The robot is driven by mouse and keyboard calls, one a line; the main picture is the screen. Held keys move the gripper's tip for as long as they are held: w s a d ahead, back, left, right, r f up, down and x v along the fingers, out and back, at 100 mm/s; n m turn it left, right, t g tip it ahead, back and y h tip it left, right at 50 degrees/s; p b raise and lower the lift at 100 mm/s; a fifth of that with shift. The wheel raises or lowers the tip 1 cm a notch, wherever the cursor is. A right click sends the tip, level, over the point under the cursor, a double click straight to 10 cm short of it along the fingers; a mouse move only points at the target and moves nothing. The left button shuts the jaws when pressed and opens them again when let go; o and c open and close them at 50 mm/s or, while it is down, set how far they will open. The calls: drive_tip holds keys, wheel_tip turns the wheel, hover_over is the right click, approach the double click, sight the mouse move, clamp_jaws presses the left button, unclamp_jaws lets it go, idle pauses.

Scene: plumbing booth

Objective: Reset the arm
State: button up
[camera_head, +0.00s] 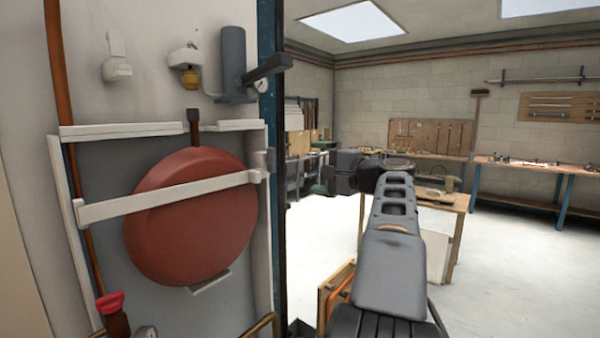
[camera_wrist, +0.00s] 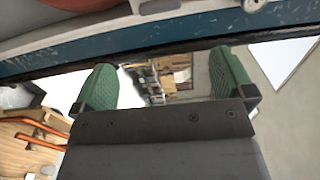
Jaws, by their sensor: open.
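My gripper (camera_wrist: 165,82) shows in the wrist view with its two green, ridged fingers wide apart. Nothing is between them except the distant, blurred room. In the head view my arm (camera_head: 396,255) rises from the bottom and bends left at its top. The dark wrist end (camera_head: 345,172) there points left, just right of the booth wall's edge. The fingers are too small to make out clearly in that view. My gripper appears free of any object.
The booth wall at left carries a red round vessel (camera_head: 165,235) behind a white strap (camera_head: 150,198), a grey cylinder (camera_head: 233,60), and a red-handled valve (camera_head: 111,302). A dark blue post (camera_head: 269,130) edges it. A wooden table (camera_head: 445,200) stands behind my arm. Open floor (camera_head: 520,270) lies right.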

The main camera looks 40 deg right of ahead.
wheel_tip(320, 180, down, 14)
drive_tip(key=d+r+g+h, duration=0.1)
drive_tip(key=g+h, duration=0.1)
drive_tip(key=g, duration=0.3)
drive_tip(key=s+a+f+n+g, duration=0.3)
drive_tip(key=a+f+n, duration=0.1)
drive_tip(key=a+f, duration=0.3)
drive_tip(key=s+a+f+n+g+h+p, duration=0.1)
drive_tip(key=s+a+f+n+g, duration=0.2)
drive_tip(key=a+f, duration=0.4)
drive_tip(key=s+a+f+n+g+p, duration=0.1)
drive_tip(key=s+a+f+n+g, duration=0.2)
drive_tip(key=a+f+n, duration=0.4)
drive_tip(key=s+a+f, duration=0.1)
drive_tip(key=a, duration=0.4)
drive_tip(key=shift+s+a+g+h, duration=0.2)
drive_tip(key=shift+g+h, duration=0.1)
drive_tip(key=shift+h, duration=0.1)
drive_tip(key=a, duration=0.1)
drive_tip(key=a+n, duration=0.1)
drive_tip(key=a, duration=0.1)
drive_tip(key=a+r+n, duration=0.1)
drive_tip(key=shift+s+a+y+p, duration=0.2)
drive_tip(key=shift+a+y+p, duration=0.1)
drive_tip(key=shift+a, duration=0.1)
drive_tip(key=shift+c, duration=0.2)
